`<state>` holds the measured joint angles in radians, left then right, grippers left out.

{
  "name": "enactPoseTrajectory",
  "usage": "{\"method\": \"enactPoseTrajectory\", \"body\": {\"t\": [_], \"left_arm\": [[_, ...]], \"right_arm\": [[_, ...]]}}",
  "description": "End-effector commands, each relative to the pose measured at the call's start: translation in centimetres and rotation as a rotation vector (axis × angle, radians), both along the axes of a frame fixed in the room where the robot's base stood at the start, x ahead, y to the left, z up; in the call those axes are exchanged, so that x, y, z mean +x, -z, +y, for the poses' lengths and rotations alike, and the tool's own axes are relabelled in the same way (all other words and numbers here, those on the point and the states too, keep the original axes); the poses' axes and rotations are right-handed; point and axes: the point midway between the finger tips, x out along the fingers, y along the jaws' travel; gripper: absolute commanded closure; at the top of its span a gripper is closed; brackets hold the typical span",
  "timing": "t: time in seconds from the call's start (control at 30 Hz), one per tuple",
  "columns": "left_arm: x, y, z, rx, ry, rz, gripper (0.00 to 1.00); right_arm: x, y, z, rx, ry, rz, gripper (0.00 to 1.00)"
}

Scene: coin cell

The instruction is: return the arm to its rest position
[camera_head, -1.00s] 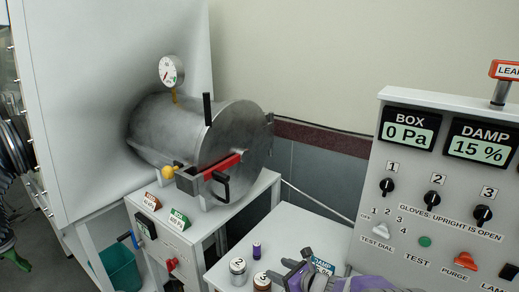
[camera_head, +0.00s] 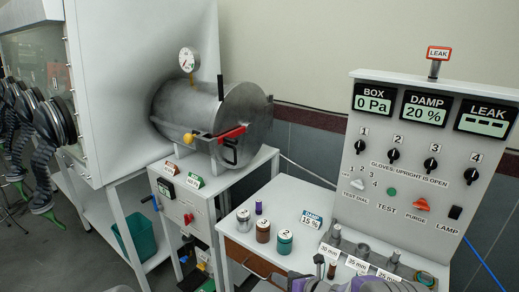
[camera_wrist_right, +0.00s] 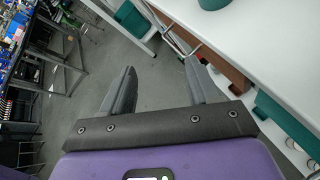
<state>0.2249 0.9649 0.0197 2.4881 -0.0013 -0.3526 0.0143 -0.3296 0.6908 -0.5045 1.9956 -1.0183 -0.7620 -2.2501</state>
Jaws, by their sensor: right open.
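My right arm, purple and grey, shows along the bottom edge of the head view, right of centre. Its gripper (camera_head: 326,268) is at the front of the white bench, partly cut off by the frame. In the right wrist view the two grey fingers of the right gripper (camera_wrist_right: 162,75) are spread apart with nothing between them. The grey floor shows between them, and the white bench edge is close to the right finger. My left gripper is not in view.
The control panel (camera_head: 400,180) stands at the right, the steel chamber (camera_head: 190,110) behind. A teal bin (camera_head: 140,238) stands low at left.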

Motion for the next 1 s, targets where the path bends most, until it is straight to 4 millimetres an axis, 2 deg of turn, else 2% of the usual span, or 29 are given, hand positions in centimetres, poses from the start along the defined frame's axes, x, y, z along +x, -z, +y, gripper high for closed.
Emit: {"method": "enactPoseTrajectory", "body": {"t": [0.17,0.27,0.37,0.6,0.73,0.87,0.9,1.0], "left_arm": [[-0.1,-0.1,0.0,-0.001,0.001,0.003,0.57],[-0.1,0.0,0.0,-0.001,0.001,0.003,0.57],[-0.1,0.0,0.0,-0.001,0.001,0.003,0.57],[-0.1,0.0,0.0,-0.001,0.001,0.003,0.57],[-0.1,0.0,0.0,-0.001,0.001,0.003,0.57],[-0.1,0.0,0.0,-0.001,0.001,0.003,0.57],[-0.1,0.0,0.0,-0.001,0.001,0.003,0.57],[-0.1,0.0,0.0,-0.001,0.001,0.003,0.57]], "right_arm": [[-1.6,4.0,-1.1,0.217,0.232,0.258,0.40],[-3.2,7.0,-1.8,0.379,0.417,0.446,0.40],[-5.6,10.6,-2.7,0.578,0.666,0.672,0.40],[-13.5,18.0,-3.6,1.054,1.356,1.156,0.40],[-18.8,20.9,-3.4,1.288,1.786,1.351,0.40],[-24.0,22.7,-2.7,1.486,2.235,1.464,0.40],[-25.4,23.0,-2.4,-1.495,-2.303,-1.441,0.40],[-28.3,23.4,-1.8,-1.347,-2.189,-1.225,0.40]]}}
